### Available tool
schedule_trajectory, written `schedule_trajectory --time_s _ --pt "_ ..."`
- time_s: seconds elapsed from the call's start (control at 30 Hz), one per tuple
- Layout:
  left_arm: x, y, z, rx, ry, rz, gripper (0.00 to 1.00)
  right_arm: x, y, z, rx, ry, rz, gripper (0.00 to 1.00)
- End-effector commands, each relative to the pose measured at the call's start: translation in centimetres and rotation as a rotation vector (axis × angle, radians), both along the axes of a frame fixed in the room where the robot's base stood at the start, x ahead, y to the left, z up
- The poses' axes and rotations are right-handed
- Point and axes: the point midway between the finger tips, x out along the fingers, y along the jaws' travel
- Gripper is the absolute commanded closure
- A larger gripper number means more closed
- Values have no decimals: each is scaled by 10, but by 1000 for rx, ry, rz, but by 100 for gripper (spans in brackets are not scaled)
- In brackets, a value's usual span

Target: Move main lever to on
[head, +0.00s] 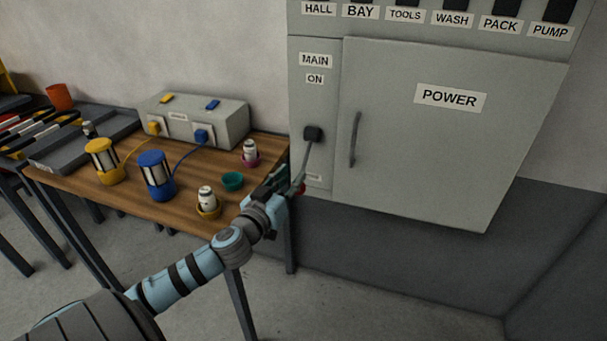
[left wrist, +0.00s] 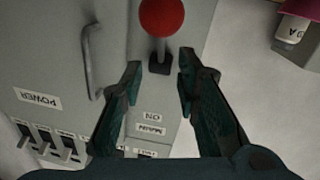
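The main lever (head: 313,135) is on the narrow left panel of the grey power cabinet, below the MAIN and ON labels (head: 315,70). Its arm hangs down from a black pivot, away from ON, to a red knob (head: 301,188). My left gripper (head: 288,182) is at the knob in the head view and partly covers it. In the left wrist view the gripper (left wrist: 160,64) is open, its fingers apart on either side of the black pivot in the picture. The red knob (left wrist: 163,17) shows beyond the fingertips. I cannot tell whether they touch. My right gripper is not in view.
The POWER door (head: 440,150) with its handle (head: 355,140) is right of the lever. Black switches line the cabinet top.

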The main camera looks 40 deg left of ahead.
Motion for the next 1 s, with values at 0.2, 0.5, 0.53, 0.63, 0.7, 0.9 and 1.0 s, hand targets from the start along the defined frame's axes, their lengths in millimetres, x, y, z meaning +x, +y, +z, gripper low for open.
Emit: schedule_trajectory --time_s 0.2,0.5,0.53,0.63,0.7,0.9,1.0 --pt "33 7 -13 -4 -1 2 71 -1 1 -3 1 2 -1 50" --pt "71 15 -13 -1 2 0 71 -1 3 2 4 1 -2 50" --pt "72 15 -13 0 2 -1 71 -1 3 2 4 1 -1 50" --pt "74 15 -13 1 1 -2 71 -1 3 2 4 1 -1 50" --pt "74 15 -14 1 2 -2 71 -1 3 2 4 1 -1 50" --pt "73 15 -14 1 2 -2 90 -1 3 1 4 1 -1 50" --pt "73 15 -14 1 2 -2 100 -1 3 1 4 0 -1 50"
